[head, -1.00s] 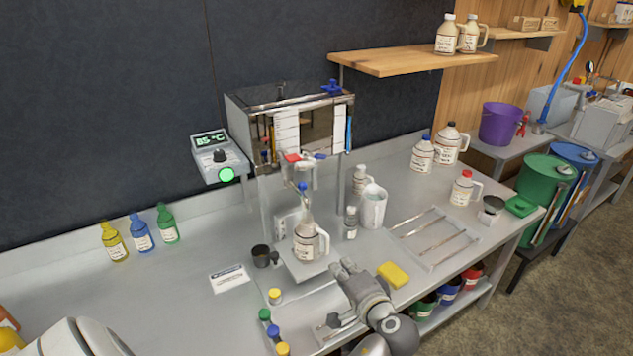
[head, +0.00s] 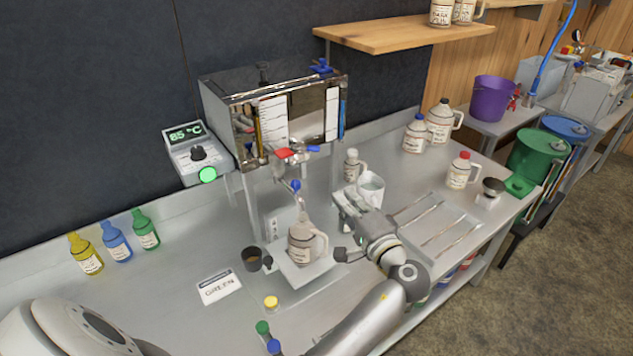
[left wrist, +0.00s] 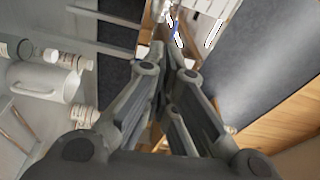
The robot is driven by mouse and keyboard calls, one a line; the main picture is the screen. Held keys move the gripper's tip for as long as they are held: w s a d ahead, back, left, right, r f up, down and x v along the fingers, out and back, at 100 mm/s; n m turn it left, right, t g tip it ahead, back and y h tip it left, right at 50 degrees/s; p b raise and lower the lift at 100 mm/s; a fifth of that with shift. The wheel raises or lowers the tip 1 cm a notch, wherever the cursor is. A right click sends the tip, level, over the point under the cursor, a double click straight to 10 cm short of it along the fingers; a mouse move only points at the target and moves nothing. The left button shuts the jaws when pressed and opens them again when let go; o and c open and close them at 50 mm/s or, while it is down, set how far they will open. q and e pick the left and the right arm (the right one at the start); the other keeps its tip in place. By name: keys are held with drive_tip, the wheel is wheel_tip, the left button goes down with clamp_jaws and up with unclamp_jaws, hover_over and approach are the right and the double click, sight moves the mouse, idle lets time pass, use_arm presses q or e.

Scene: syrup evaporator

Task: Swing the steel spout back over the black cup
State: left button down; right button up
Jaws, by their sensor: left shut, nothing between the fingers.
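The steel spout (head: 289,180) hangs from the red-handled valve at the evaporator's front and carries a blue knob. It points down over a cream jug (head: 303,247) standing on a small plate. The black cup (head: 252,260) stands on the bench just left of that plate, not under the spout. My left gripper (head: 340,198) is shut and empty, raised to the right of the jug and spout, apart from both. The left wrist view shows its closed fingers (left wrist: 163,48), with a blue part beyond their tips. My right gripper is not in view.
A clear-white pitcher (head: 370,188) stands close behind my left gripper. The evaporator box (head: 275,110) stands above on legs, beside the 85 °C controller (head: 198,155). A card reading GREEN (head: 219,286) and a yellow-capped bottle (head: 271,302) are in front.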

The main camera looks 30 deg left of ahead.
sight(289, 187)
use_arm(q)
drive_tip(key=p+x, duration=0.3)
drive_tip(key=x, duration=0.8)
drive_tip(key=s+p, duration=0.1)
drive_tip(key=s, duration=0.2)
drive_tip(key=s+p, duration=0.1)
drive_tip(key=shift+s+a+f+p, duration=0.15)
drive_tip(key=shift+a+f+p, duration=0.1)
drive_tip(key=shift+p, duration=0.05)
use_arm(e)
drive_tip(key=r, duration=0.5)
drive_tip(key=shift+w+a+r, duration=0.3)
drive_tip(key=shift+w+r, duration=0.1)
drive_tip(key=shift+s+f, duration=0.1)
